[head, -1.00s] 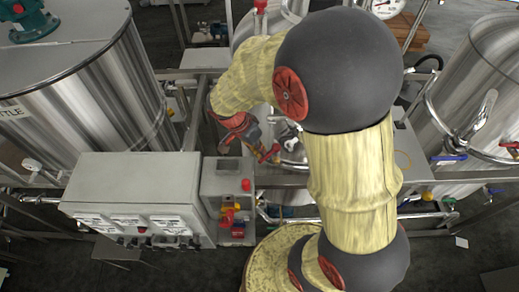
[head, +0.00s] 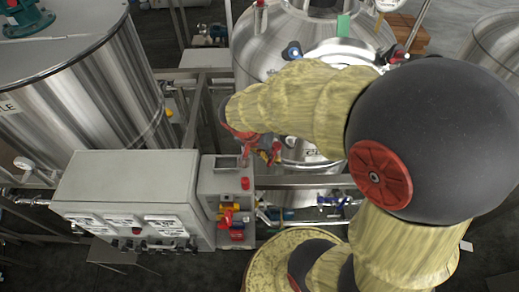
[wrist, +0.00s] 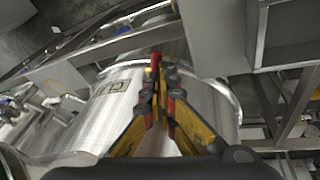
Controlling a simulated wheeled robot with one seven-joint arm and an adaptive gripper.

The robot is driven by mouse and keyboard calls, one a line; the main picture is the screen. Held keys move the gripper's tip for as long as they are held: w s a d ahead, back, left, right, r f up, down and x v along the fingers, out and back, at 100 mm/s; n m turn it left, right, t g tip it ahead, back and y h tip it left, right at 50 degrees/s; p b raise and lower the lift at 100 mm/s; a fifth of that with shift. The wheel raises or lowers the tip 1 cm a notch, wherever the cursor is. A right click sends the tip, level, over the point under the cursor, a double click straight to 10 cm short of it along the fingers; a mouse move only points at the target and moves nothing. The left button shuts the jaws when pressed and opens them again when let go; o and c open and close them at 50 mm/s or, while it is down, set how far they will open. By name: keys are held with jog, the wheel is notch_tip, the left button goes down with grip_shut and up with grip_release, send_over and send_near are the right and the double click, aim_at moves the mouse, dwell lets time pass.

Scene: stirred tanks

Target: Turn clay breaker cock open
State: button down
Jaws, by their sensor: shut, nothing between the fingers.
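A steel tank (head: 262,50) stands in the middle of the head view, partly behind my arm; only part of its label (head: 318,152) shows. My gripper (head: 274,153) is in front of this tank's lower wall, and its fingers look shut and empty. In the wrist view my gripper (wrist: 159,82) has its yellow fingers together over a labelled steel tank (wrist: 95,115). Blue-handled fittings (head: 335,201) show low, below the middle tank. I cannot tell which fitting is the clay breaker cock, or whether my arm hides it.
A grey control box (head: 125,190) and a smaller box with coloured buttons (head: 226,190) stand in front at left. A large tank (head: 80,90) is at left, another (head: 500,50) at right. A steel frame rail (head: 300,181) crosses below my gripper.

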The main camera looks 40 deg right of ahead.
jog(key=shift+s+d+f+b, duration=0.1)
jog(key=shift+s+d+b, duration=0.1)
jog(key=shift+s+b, duration=0.2)
jog(key=shift+w+d, duration=0.1)
jog(key=shift+w, duration=0.05)
dwell(0.5)
